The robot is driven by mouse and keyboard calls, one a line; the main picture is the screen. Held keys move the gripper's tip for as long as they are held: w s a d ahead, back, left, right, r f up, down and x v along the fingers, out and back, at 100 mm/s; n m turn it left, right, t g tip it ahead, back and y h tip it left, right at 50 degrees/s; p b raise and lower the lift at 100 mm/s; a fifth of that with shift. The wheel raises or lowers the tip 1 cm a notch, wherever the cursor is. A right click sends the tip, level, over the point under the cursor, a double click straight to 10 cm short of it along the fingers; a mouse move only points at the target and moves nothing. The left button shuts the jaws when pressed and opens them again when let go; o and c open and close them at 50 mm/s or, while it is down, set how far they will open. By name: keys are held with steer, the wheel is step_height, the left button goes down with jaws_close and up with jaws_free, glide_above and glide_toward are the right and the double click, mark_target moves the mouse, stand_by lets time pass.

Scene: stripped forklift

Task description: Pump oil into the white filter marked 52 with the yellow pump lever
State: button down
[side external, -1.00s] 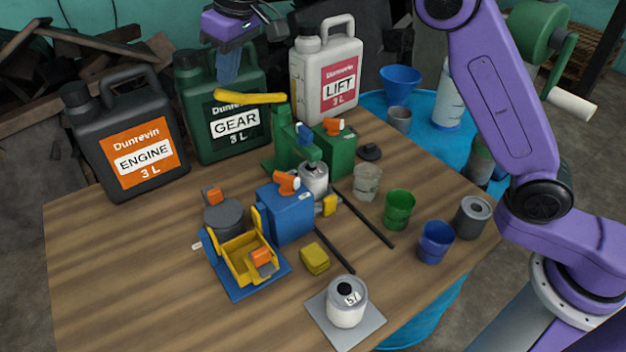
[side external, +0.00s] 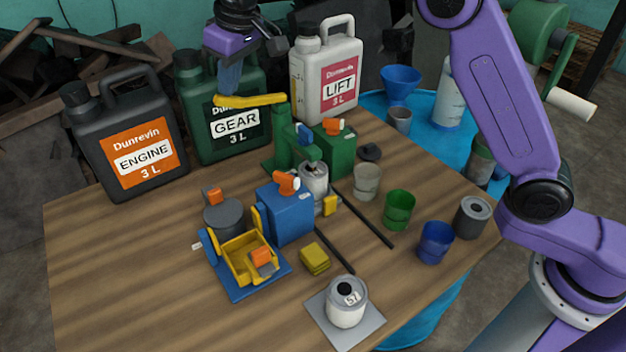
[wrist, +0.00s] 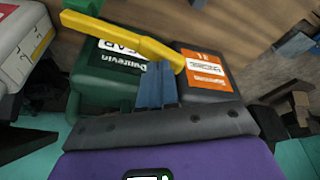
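The yellow pump lever (side external: 250,101) sticks out leftward from the top of the green pump (side external: 284,140). In the wrist view the lever (wrist: 125,38) crosses beyond my fingertips. My gripper (side external: 228,90) is at the lever's left end, over it, with its blue fingers together (wrist: 157,85); I cannot tell if they touch it. A white filter (side external: 314,182) stands upright under the pump's spout; its number is unreadable. Another white filter (side external: 346,312) stands on a grey plate (side external: 318,318) at the front; its small mark looks like 52 or 57.
Behind stand the ENGINE jug (side external: 125,135), GEAR jug (side external: 200,130) and LIFT jug (side external: 340,65); the GEAR jug is close behind my gripper. The front left is clear.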

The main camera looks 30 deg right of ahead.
steer(key=shift+f, duration=1)
steer(key=shift+r, duration=2.1)
steer(key=shift+r, duration=2.5)
steer(key=s+d+f+n+g, duration=0.1)
steer(key=s+d+f, duration=0.4)
steer(key=s, duration=0.8)
steer(key=s+d+f+n+g, duration=0.1)
steer(key=s+d+f+n, duration=0.2)
steer(key=s+d, duration=0.9)
steer(key=s+d+f+n+h, duration=0.1)
steer(key=s+d+f+n, duration=0.1)
steer(key=s+d+f, duration=0.6)
steer(key=s+d, duration=0.1)
steer(key=s, duration=0.6)
steer(key=shift+s+f+n+g, duration=0.25)
steer(key=shift+f+n+g, duration=0.05)
steer(key=shift+f+g, duration=0.1)
